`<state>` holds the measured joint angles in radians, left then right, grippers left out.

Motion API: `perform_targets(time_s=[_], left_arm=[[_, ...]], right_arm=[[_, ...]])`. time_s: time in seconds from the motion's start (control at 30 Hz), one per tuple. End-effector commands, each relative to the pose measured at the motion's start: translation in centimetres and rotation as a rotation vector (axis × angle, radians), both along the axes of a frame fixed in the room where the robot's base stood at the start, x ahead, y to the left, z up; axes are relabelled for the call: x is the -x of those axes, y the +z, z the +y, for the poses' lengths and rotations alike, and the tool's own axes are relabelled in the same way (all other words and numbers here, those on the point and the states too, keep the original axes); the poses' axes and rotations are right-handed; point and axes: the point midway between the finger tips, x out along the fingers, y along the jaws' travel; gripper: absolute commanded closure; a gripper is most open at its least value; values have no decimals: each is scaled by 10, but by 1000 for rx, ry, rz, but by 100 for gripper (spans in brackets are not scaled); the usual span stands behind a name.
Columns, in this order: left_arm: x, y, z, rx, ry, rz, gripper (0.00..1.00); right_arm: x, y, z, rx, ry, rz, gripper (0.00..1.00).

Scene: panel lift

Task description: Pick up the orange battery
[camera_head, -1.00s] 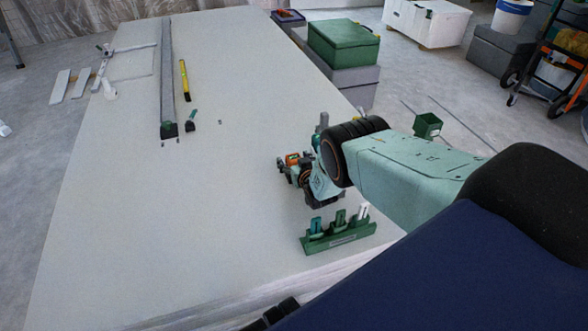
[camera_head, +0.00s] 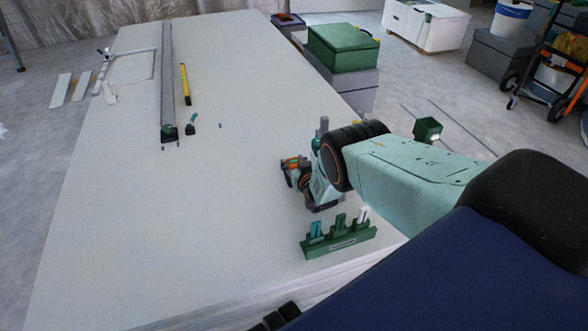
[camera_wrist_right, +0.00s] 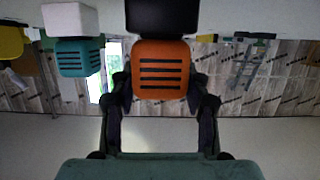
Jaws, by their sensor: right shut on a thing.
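The orange battery (camera_wrist_right: 161,72) has dark slots on its face and shows in the middle of the right wrist view. My right gripper (camera_wrist_right: 160,98) is shut on it, with one dark finger on each side. A black part (camera_wrist_right: 162,16) adjoins its upper edge in that view. In the head view, the right gripper (camera_head: 298,178) is over the right side of the pale panel, and a small orange patch of the battery (camera_head: 292,163) shows there. The gripper's own links hide most of it. My left gripper is not in view.
A green rack (camera_head: 340,246) with several upright pieces stands near the right gripper. A teal block with a white top (camera_wrist_right: 76,57) shows in the wrist view. A yellow level (camera_head: 185,84) and a long grey bar (camera_head: 168,80) lie on the panel (camera_head: 120,210). Its middle is clear.

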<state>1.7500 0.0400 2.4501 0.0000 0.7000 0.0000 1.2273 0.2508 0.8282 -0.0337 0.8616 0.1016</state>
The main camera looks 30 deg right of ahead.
Motion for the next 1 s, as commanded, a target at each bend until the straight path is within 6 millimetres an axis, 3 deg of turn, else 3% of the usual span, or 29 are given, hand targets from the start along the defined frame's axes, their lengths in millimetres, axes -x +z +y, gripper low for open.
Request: perform_targets(time_s=[0.33,0.8,1.0], left_arm=[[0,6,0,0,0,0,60],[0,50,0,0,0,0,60],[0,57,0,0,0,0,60]], right_arm=[[-2,11,0,0,0,-5,91],[-2,85,0,0,0,-6,91],[-1,100,0,0,0,-5,91]])
